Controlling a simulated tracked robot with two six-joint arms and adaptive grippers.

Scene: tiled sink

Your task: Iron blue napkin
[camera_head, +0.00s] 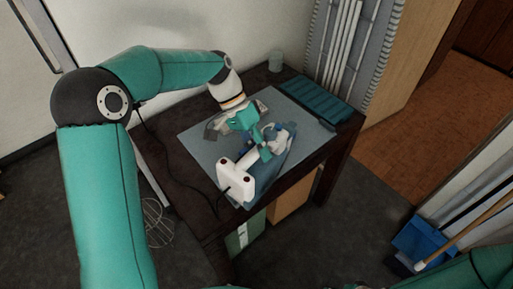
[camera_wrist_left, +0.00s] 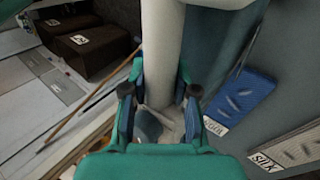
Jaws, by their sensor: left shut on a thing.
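My left gripper (camera_head: 268,135) is shut on the white handle of the iron (camera_head: 236,181) on the table. In the left wrist view, its two fingers (camera_wrist_left: 160,105) sit on both sides of the white handle (camera_wrist_left: 163,50). The blue napkin (camera_head: 274,170) shows as a dark blue patch on the grey mat, beside and partly behind the iron. The iron and gripper hide much of it. I cannot tell whether the iron's sole touches the napkin. My right gripper is out of view; only part of that arm shows at the lower right.
The grey mat (camera_head: 203,150) covers most of the dark table (camera_head: 168,148). A teal ribbed tray (camera_head: 310,97) lies at the table's back right, and a glass (camera_head: 276,61) stands at the back corner. A blue dustpan (camera_head: 418,240) is on the floor at right.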

